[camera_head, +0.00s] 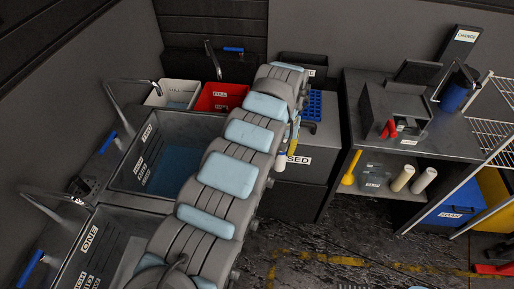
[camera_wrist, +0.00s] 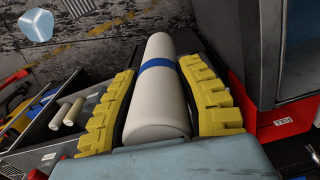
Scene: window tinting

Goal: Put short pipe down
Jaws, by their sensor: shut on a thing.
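The short pipe (camera_wrist: 162,90) is a white cylinder with a blue band around its middle. In the wrist view it lies lengthwise between the two ridged yellow fingers of my gripper (camera_wrist: 160,105), which is shut on it. In the head view my gripper (camera_head: 292,138) is mostly hidden behind my arm, in front of a dark cabinet with a label ending in "SED" (camera_head: 298,160). A small white part of the pipe (camera_head: 280,161) shows there below the fingers.
Two sinks stand at left, the far one (camera_head: 165,150) holding blue liquid. White (camera_head: 176,91) and red (camera_head: 221,97) bins and a blue rack (camera_head: 312,106) stand behind. A shelf at right holds two cream rolls (camera_head: 412,180). A blue bin (camera_head: 455,207) stands farther right. The floor (camera_head: 345,245) is open.

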